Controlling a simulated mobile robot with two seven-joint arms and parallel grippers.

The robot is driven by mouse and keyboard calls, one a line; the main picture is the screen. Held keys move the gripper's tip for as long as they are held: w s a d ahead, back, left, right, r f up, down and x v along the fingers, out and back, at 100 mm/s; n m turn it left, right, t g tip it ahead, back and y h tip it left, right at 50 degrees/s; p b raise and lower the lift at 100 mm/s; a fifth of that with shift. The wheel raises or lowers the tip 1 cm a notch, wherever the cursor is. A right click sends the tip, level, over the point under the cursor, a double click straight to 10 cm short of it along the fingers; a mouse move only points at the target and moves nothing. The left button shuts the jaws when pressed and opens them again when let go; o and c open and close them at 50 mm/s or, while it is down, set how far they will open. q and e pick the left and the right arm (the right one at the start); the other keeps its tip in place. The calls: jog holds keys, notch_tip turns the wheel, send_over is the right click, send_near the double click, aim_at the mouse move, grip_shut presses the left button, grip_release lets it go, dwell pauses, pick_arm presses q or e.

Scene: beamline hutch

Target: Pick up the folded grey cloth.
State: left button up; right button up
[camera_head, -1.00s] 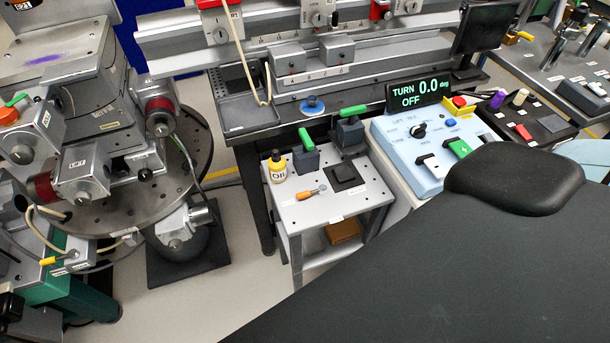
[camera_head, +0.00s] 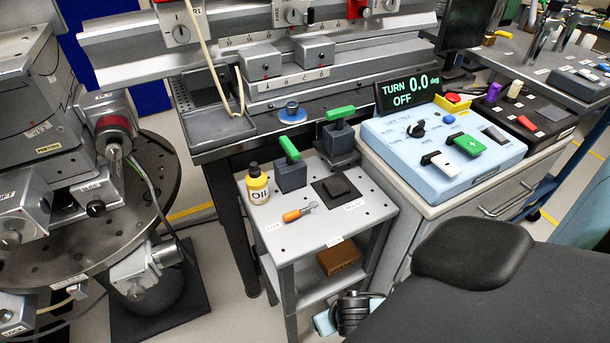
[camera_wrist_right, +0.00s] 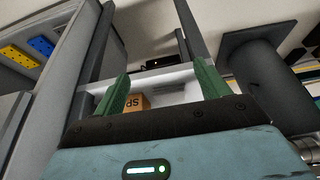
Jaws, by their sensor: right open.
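A dark grey, flat square piece (camera_head: 338,187) lies on a black square pad on top of the small grey side table (camera_head: 290,235); it is the only thing here that looks like the folded cloth, though I cannot make out folds. My right gripper shows in the right wrist view (camera_wrist_right: 162,70), with two green fingers apart and nothing between them. It points toward the side table's lower shelf (camera_wrist_right: 180,82). In the head view only part of my right wrist shows, low beside the table, below the tabletop. My left gripper is not in view.
On the side table stand a yellow oil bottle (camera_head: 257,184), an orange-handled tool (camera_head: 298,213) and two green-handled blocks (camera_head: 291,168). A brown box (camera_head: 338,257) sits on the lower shelf. A blue control panel (camera_head: 445,150) stands to the right, a round perforated stage (camera_head: 140,215) to the left.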

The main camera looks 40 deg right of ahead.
aim_at(306, 278)
jog(key=w, duration=0.2)
jog(key=w+d, duration=0.1)
jog(key=w, duration=0.2)
jog(key=w+d+b, duration=0.1)
jog(key=w, duration=0.4)
jog(key=w+b, duration=0.1)
jog(key=shift+w+d, duration=0.4)
jog(key=shift+s+b+x, duration=0.2)
jog(key=shift+b+x, duration=0.25)
jog(key=shift+x, duration=0.75)
jog(key=shift+f, duration=0.3)
jog(key=c, duration=0.7)
jog(key=shift+c, duration=0.2)
